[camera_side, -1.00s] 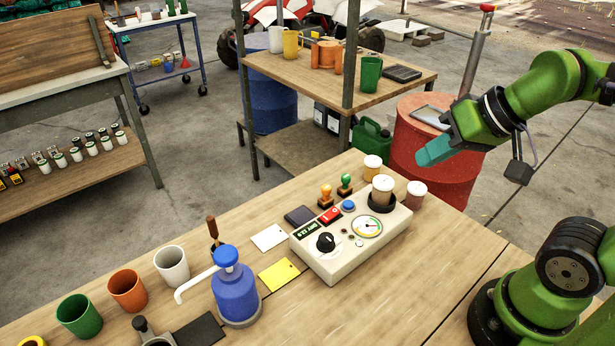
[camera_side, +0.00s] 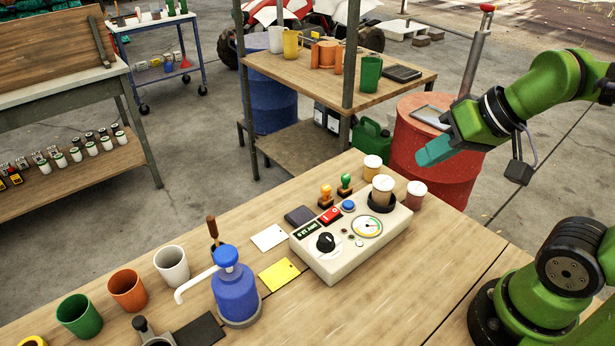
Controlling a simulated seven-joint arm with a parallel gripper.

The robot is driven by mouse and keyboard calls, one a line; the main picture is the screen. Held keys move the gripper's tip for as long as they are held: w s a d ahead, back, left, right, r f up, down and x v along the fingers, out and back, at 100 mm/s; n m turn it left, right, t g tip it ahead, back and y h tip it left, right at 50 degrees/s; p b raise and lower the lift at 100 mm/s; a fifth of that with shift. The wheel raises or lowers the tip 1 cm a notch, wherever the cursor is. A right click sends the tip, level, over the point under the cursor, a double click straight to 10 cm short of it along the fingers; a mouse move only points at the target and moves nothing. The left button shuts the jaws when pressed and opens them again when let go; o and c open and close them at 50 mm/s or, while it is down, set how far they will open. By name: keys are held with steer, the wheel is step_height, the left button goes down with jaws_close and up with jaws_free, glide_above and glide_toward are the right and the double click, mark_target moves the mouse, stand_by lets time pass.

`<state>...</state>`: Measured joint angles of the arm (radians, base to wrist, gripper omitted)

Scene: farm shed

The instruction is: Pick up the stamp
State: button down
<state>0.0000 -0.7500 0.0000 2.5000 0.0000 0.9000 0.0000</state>
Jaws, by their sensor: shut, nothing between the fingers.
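Two small stamps stand upright on the workbench behind the cream machine: one with an orange handle (camera_side: 326,195) and one with a green handle (camera_side: 345,185). Both have dark bases. A dark flat pad (camera_side: 299,216) lies to their left. My gripper (camera_side: 422,157) is in the air to the right of the stamps, over the area of the red drum, well apart from them. Its teal fingers are shut with nothing between them. The lower parts of the stamps are partly hidden by the machine.
The cream machine (camera_side: 343,261) with a dial and a lidded cup (camera_side: 382,189) stands in front of the stamps. Jars (camera_side: 415,195) and (camera_side: 372,168) stand nearby. A blue pump bottle (camera_side: 236,293), white card (camera_side: 269,237) and yellow card (camera_side: 279,274) are left. The bench's front right is clear.

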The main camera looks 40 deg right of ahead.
steer(key=c, duration=0.8)
jaws_free()
steer(key=m+g+h, duration=0.3)
steer(key=m+g, duration=0.2)
steer(key=g, duration=0.1)
glide_above(346, 176)
step_height(346, 176, down, 16)
steer(key=shift+s+r, duration=0.1)
steer(key=shift+r, duration=0.15)
steer(key=shift+f, duration=3.2)
